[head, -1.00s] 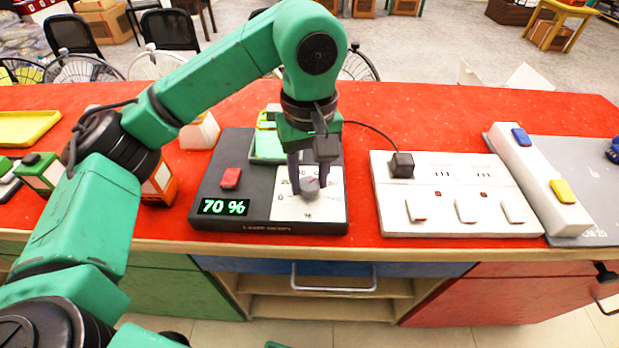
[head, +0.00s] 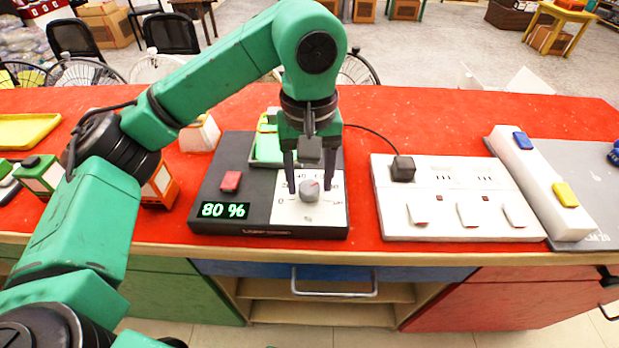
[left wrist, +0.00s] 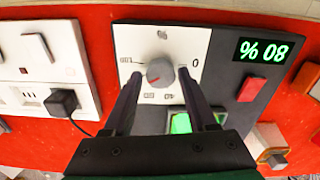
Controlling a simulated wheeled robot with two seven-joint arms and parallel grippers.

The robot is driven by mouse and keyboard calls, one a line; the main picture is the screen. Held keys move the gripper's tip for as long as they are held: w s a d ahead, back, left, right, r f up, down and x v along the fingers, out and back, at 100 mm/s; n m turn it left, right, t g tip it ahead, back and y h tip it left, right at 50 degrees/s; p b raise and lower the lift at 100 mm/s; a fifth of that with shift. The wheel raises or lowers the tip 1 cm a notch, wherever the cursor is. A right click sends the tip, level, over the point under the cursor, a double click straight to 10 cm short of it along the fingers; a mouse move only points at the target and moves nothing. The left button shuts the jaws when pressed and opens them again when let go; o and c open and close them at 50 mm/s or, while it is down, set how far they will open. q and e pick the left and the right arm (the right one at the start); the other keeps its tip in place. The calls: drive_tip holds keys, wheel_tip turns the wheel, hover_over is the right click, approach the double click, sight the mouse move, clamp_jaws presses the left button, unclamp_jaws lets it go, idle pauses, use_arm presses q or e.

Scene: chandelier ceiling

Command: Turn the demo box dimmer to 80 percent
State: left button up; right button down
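The dark demo box (head: 215,188) sits on the red counter, and its green display (head: 225,210) reads 80 %. Its grey dimmer knob (head: 309,191) is on a white scale plate at the box's right side; it also shows in the left wrist view (left wrist: 160,72) with a red pointer mark. My left gripper (head: 308,182) is over the plate with its fingers apart. In the left wrist view the two fingers (left wrist: 163,90) stand spread with the knob just beyond their tips, and a gap shows around the knob. My right gripper is not in view.
A red button (head: 231,181) is on the box's left part. A white power strip (head: 440,225) with a black plug (head: 403,168) stands to the right, with a cable running behind. An orange-and-white box (head: 160,185) stands close on the left.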

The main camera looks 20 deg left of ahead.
sight(309, 187)
use_arm(q)
drive_tip(key=shift+o, duration=0.2)
drive_tip(key=shift+f, duration=0.1)
wheel_tip(309, 187, up, 15)
drive_tip(key=p, duration=0.5)
drive_tip(key=shift+f, duration=0.2)
